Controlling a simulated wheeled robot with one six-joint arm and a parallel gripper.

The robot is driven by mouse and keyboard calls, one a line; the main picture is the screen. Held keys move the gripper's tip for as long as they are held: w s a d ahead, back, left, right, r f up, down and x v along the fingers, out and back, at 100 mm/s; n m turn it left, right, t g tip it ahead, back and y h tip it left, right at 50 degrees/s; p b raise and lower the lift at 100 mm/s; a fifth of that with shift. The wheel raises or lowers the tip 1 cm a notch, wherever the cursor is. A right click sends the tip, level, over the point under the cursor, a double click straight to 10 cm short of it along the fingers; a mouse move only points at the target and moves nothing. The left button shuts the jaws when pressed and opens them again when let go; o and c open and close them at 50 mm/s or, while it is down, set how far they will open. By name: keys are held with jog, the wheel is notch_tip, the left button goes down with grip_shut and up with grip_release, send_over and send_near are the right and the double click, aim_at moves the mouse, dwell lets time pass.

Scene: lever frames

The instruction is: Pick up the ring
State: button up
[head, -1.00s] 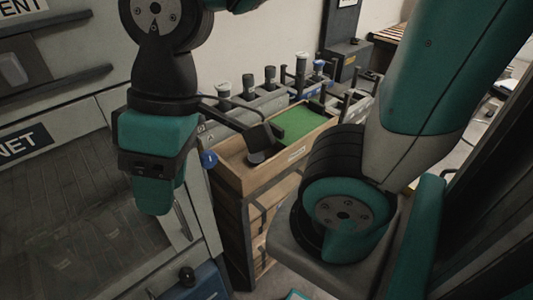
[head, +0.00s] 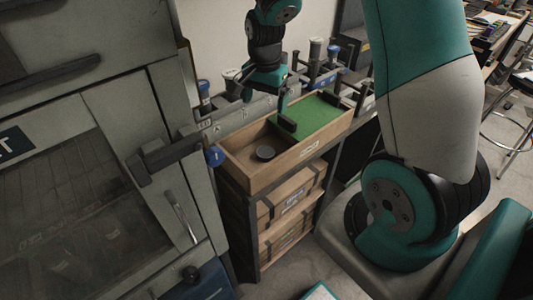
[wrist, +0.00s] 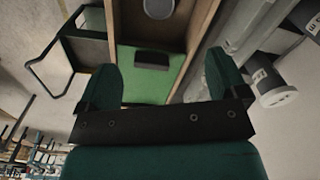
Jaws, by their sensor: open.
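A dark round piece (head: 265,153), which I take for the ring, lies in the bare left compartment of a wooden tray (head: 250,184). In the wrist view it shows as a grey disc with a dark rim (wrist: 158,8), cut by the top edge; I cannot tell whether it has a hole. My gripper (head: 268,82) is above the back of the tray, behind and above the round piece, and apart from it. In the wrist view my gripper (wrist: 165,78) is open, with nothing between its fingers.
A green mat (head: 318,117) fills the tray's right compartment; a black block (head: 287,122) is at its left edge. Bottles and dark posts (head: 315,50) stand behind the tray. A cabinet (head: 130,120) with a projecting handle stands left.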

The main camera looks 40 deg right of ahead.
notch_tip(320, 180, down, 2)
jog(key=m, duration=0.1)
jog(key=p, duration=0.2)
send_over(266, 151)
jog(key=f, duration=1)
jog(key=shift+w+d+f, duration=0.1)
jog(key=shift+w+f, duration=0.1)
jog(key=shift+f, duration=0.15)
jog(key=shift+s+f+p, duration=0.2)
jog(key=shift+f+p, duration=0.6)
jog(key=shift+f, duration=1.95)
jog(key=c, duration=1.1)
